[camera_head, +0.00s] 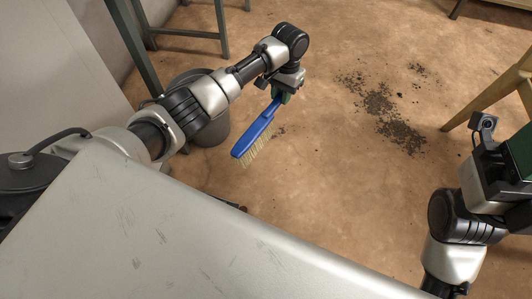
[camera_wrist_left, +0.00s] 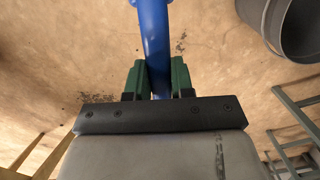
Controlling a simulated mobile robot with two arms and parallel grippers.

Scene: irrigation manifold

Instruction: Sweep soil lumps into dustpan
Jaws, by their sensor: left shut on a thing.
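My left gripper (camera_head: 281,97) is shut on the blue handle of a brush (camera_head: 254,135) and holds it with pale bristles pointing down. In the left wrist view the brush handle (camera_wrist_left: 153,40) sits between the green fingers of the left gripper (camera_wrist_left: 157,82). Dark soil lumps (camera_head: 380,104) lie scattered on the brown floor, right of the brush and apart from it. A few specks also lie close by the brush. My right gripper (camera_head: 508,160) is at the right edge, partly cut off, and its fingertips are hidden. No dustpan shows in either view.
A grey bucket (camera_head: 212,130) stands on the floor behind my left arm; it also shows in the left wrist view (camera_wrist_left: 300,28). A green metal stand (camera_head: 222,28) is at the back left. Wooden legs (camera_head: 490,98) stand at the right.

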